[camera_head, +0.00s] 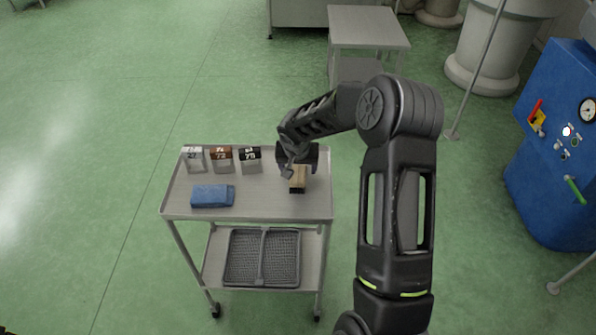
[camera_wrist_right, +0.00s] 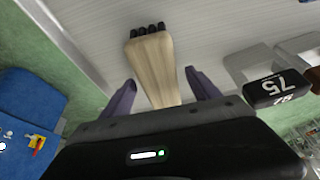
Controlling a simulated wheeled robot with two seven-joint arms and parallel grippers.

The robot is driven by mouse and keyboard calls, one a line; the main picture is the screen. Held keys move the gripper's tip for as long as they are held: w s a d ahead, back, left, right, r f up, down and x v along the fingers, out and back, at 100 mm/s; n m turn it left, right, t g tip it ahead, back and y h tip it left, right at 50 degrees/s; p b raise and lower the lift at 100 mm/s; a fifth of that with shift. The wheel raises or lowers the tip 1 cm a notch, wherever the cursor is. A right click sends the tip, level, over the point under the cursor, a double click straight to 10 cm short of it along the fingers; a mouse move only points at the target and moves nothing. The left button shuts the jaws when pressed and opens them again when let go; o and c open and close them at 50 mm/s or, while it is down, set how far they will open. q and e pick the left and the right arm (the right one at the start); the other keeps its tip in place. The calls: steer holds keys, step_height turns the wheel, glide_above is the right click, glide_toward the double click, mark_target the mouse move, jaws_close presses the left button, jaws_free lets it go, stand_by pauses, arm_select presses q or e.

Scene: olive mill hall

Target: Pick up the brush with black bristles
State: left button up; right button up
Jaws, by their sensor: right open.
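The brush (camera_wrist_right: 153,65) has a pale wooden body and black bristles at its far end in the right wrist view. It lies on the cart's top tray (camera_head: 260,207), near the right side, and shows partly under my gripper in the head view (camera_head: 298,184). My right gripper (camera_wrist_right: 160,92) is open, with one finger on each side of the brush's wooden part. I cannot tell whether the fingers touch it. In the head view my right gripper (camera_head: 298,165) hides part of the brush. My left gripper is not in view.
Three small labelled holders, white (camera_head: 194,160), brown (camera_head: 221,159) and black (camera_head: 250,160), stand along the tray's back edge. A folded blue cloth (camera_head: 212,196) lies front left. A grey basket (camera_head: 262,257) sits on the lower shelf. A blue machine (camera_head: 550,160) stands at right.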

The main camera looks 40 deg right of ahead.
steer(key=shift+f+b, duration=0.25)
steer(key=shift+b, duration=0.4)
stand_by(0.8)
steer(key=shift+c, duration=0.2)
steer(key=c, duration=1.5)
